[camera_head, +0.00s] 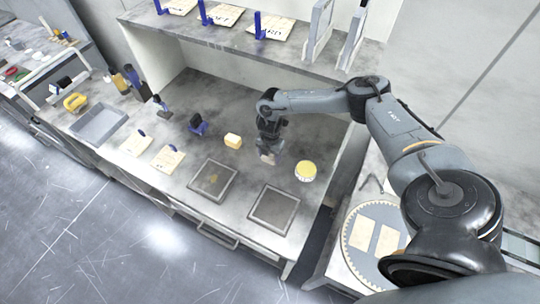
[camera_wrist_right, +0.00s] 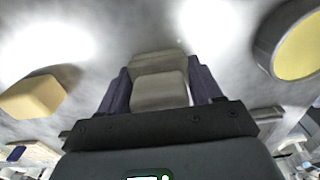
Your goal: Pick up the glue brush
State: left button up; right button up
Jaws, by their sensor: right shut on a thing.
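My right gripper (camera_head: 268,150) is over the bench, between the yellow block and the round tin with a yellow top. In the right wrist view its two dark fingers (camera_wrist_right: 160,92) are closed on a grey-beige, blunt-ended piece, which appears to be the glue brush (camera_wrist_right: 159,90). In the head view a pale bit of the glue brush (camera_head: 268,158) shows just under the gripper. The rest of it is hidden by the gripper, and I cannot tell whether it touches the bench. My left gripper is not in view.
The yellow block (camera_head: 233,140) and the tin (camera_head: 305,171) stand close on either side. Two square plates (camera_head: 212,180) lie at the bench's front. A blue-handled tool (camera_head: 198,125) stands farther left. A shelf (camera_head: 225,36) overhangs the back.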

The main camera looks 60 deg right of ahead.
jog(key=shift+f, duration=0.1)
jog(key=shift+c, duration=0.8)
notch_tip(320, 180, up, 10)
jog(key=shift+r, duration=0.1)
jog(key=o, duration=0.5)
jog(key=c, duration=0.4)
jog(key=shift+o, duration=0.2)
jog(key=shift+a, duration=0.15)
